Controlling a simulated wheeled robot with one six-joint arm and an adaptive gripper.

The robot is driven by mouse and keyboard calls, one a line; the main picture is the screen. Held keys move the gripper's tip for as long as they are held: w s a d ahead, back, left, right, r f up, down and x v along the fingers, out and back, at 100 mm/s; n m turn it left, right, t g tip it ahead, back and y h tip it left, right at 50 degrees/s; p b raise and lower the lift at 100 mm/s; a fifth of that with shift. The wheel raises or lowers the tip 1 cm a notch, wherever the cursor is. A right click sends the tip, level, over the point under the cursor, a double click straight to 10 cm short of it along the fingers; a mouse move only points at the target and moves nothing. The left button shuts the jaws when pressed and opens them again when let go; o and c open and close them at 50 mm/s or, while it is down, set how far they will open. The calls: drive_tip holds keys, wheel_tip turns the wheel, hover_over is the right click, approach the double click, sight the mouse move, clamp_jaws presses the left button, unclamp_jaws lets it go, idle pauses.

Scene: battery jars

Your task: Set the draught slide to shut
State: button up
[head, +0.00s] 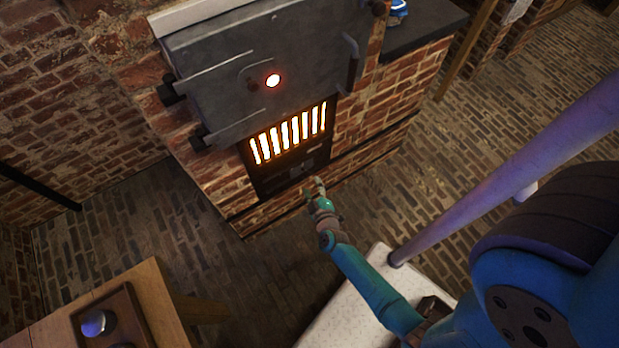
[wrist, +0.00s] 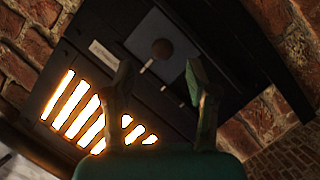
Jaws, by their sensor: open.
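The draught slide is a dark grey plate (wrist: 142,42) with a round brownish knob (wrist: 162,49), set in the black front below the glowing grate. In the head view the slide (head: 308,165) is small and dark. My gripper (head: 316,185) is just in front of the lower part of that black front. In the wrist view my open gripper (wrist: 158,68) has one finger on each side of the picture's middle, with the knob seen between and beyond the tips. Nothing is held. I cannot tell whether the fingers touch the plate. Small pale marks show near the knob, too small to read.
The grate (head: 290,135) glows orange-white above the slide. A grey door (head: 255,70) with a red-lit peephole (head: 273,80) is higher up. A pale label (wrist: 103,52) sits beside the slide. A wooden table (head: 60,325) stands at lower left; brick floor lies between.

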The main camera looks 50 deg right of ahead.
drive_tip(key=shift+v, duration=2.5)
drive_tip(key=s+a+r+m+t+y, duration=0.1)
drive_tip(key=s+a+r+y, duration=0.1)
drive_tip(key=s+a+r, duration=0.4)
drive_tip(key=s+a+r+t+y, duration=0.15)
drive_tip(key=s+a+r, duration=0.25)
drive_tip(key=s+r, duration=0.45)
drive_tip(key=s+a+r+m+y, duration=0.1)
drive_tip(key=s+r, duration=0.3)
drive_tip(key=r, duration=0.5)
drive_tip(key=s+a+r+m+y, duration=0.1)
drive_tip(key=s+a+r+y, duration=0.2)
drive_tip(key=r, duration=0.7)
drive_tip(key=shift+s+a, duration=0.5)
drive_tip(key=shift+a, duration=0.15)
